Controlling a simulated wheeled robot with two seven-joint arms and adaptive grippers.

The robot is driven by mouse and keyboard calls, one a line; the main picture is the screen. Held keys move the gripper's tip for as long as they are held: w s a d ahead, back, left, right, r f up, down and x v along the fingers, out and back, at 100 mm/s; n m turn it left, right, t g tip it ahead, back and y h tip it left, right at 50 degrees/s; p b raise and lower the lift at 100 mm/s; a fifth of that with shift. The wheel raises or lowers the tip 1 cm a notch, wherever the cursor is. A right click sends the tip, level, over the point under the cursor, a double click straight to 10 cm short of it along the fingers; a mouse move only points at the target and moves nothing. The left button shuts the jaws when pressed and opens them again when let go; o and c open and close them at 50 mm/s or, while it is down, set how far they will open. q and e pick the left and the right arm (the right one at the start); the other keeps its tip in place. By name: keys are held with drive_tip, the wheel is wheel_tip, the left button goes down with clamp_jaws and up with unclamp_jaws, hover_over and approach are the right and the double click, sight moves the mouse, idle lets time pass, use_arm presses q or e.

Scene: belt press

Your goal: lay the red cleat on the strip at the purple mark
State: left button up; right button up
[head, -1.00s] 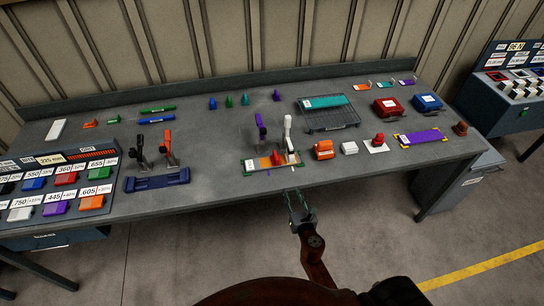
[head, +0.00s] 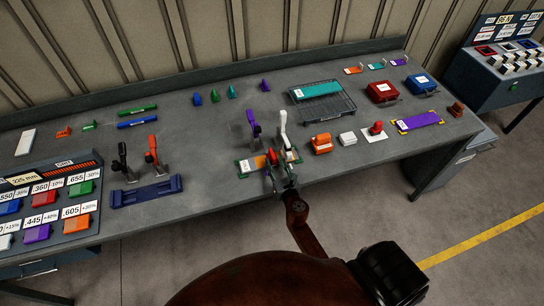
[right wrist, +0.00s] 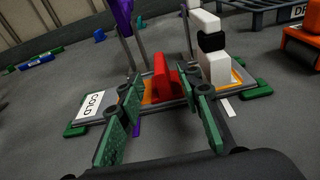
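The red cleat (head: 272,157) stands on the orange strip in the small press fixture (head: 244,167). In the right wrist view the red cleat (right wrist: 163,78) rises from the orange strip (right wrist: 148,98). The purple mark (right wrist: 136,130) shows at the fixture's near edge, left of the cleat and partly behind my left-hand finger. My right gripper (head: 280,166) is at the fixture's near side. In the right wrist view its green fingers (right wrist: 163,98) are apart, with the cleat between and just beyond their tips; I see gaps on both sides. My left gripper is out of view.
A purple-handled clamp (head: 252,119) and a white-handled clamp (head: 283,123) stand upright behind the strip, close to the fingers. A blue fixture (head: 146,192) lies left, with bare table between.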

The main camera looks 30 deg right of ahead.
sight(272, 156)
drive_tip(key=x, duration=0.3)
drive_tip(key=shift+s+f, duration=0.1)
drive_tip(key=shift+x, duration=0.8)
drive_tip(key=shift+d, duration=0.1)
drive_tip(key=shift+c, duration=0.2)
drive_tip(key=c, duration=0.6)
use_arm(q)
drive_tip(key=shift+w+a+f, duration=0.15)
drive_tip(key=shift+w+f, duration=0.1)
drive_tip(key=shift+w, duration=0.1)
use_arm(e)
clamp_jaws()
